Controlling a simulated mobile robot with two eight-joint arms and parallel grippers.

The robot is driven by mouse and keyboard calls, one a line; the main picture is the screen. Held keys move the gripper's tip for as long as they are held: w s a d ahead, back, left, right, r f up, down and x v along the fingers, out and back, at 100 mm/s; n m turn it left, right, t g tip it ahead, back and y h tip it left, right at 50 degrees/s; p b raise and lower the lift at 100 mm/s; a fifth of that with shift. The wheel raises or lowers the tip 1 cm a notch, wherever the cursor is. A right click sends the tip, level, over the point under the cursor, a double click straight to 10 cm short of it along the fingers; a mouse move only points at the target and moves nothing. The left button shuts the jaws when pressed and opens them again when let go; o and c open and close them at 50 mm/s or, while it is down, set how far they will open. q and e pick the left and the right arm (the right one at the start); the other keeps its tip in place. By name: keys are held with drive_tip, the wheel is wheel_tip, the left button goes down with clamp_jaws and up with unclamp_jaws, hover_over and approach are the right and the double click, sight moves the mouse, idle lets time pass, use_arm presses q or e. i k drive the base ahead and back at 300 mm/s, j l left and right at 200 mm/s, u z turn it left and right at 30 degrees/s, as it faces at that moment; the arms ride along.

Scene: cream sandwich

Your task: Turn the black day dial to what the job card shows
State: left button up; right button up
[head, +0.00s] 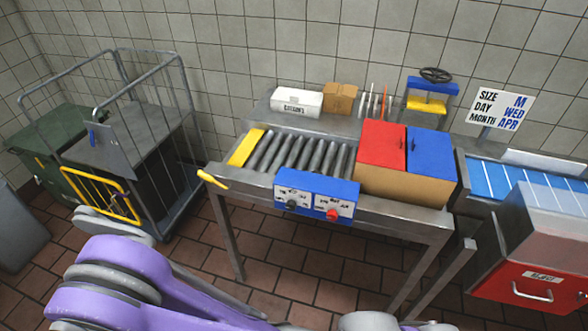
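The job card (500,107) stands at the back right and reads SIZE M, DAY WED, MONTH APR. A blue control box (317,182) is on the front edge of the steel roller table. The black dial (291,204) is on its left white plate, and a red dial (332,214) is on its right plate. The lettering around the dials is too small to read surely, and I cannot tell where the black dial points. My purple left arm crosses the lower left, far short of the box. Neither gripper can be seen.
A yellow lever (212,180) sticks out left of the box. A carton with red and blue lids (405,175) stands right of the rollers (300,154). A wire cart (150,150) is at left, a blue conveyor (510,184) at right. Tiled floor lies in front.

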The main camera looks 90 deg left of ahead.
sight(292, 205)
drive_tip(key=u, duration=3)
